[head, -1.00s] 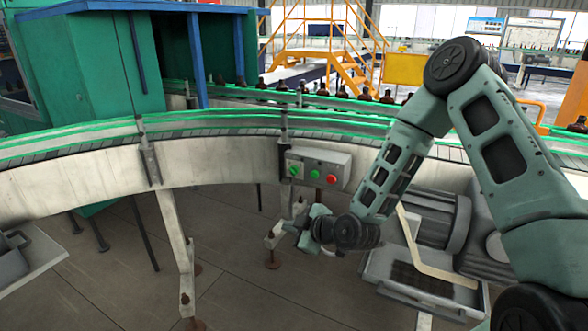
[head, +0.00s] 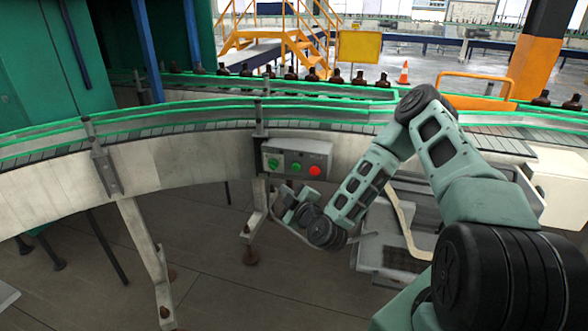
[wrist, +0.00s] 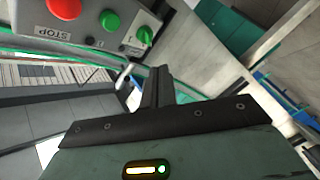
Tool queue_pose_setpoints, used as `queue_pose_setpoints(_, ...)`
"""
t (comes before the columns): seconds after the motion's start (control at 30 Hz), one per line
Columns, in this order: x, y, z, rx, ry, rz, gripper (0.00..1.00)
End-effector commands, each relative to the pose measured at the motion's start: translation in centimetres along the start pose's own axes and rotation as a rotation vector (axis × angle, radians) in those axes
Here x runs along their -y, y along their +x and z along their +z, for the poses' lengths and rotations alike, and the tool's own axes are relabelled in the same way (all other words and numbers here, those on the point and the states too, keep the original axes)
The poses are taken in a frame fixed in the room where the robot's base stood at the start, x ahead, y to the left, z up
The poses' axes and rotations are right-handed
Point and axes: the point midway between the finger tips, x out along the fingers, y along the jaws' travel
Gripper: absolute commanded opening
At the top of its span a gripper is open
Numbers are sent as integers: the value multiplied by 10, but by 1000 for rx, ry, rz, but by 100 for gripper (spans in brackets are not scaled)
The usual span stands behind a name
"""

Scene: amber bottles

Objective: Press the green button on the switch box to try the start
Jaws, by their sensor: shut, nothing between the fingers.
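The grey switch box (head: 318,150) is mounted on the side of the curved conveyor. Its face carries a green turn knob (head: 273,163) at left, a round green button (head: 296,168) in the middle and a red button (head: 315,171) at right. In the wrist view the box appears upside down at top left, with the green button (wrist: 109,20) between the red button (wrist: 62,8) and the green knob (wrist: 145,36). My gripper (head: 289,192) is just below the box, apart from the buttons. Its fingers (wrist: 157,84) are shut and empty.
The conveyor (head: 190,160) curves across the view with green rails; its support legs (head: 143,245) stand left of my arm. Grey machinery (head: 385,235) sits below and right of the box. Amber bottles (head: 290,74) line the conveyor behind. Open floor lies at lower middle.

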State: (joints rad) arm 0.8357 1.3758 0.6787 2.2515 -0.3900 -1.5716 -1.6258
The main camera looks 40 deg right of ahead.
Motion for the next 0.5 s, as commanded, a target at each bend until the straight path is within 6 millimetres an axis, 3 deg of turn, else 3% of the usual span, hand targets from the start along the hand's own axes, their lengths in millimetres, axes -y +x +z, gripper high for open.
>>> queue_pose_setpoints(0.5, -30, 40, 30, 2, -1, 4, 0)
